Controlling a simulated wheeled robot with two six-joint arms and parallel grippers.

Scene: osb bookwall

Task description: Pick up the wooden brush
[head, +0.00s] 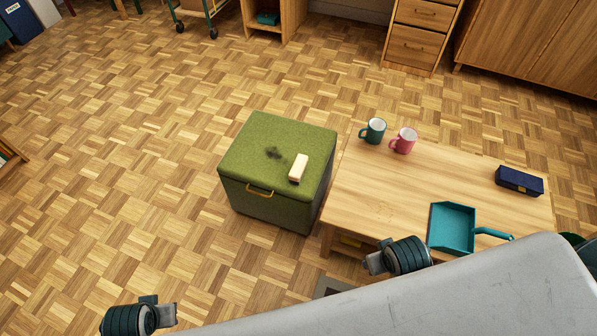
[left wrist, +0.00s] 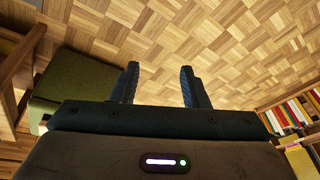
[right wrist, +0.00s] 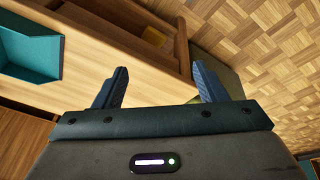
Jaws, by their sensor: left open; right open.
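A small pale wooden block with a dark lower edge, which looks like the wooden brush (head: 298,168), lies on the green lidded storage stool (head: 262,137), near the lid's right side. A dark smudge is on the lid to its left. My left gripper (head: 165,312) is at the bottom left of the head view, well in front of the stool; its fingers (left wrist: 158,88) are apart and empty. My right gripper (head: 374,262) is in front of the low table, right of the stool; its fingers (right wrist: 160,88) are apart and empty. Neither gripper touches the brush.
The low wooden table (head: 370,200) stands close to the stool's right side. On it are a green mug (head: 373,131), a pink mug (head: 404,141), a teal dustpan (head: 452,228) and a dark blue box (head: 519,181). Parquet floor left of the stool is clear.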

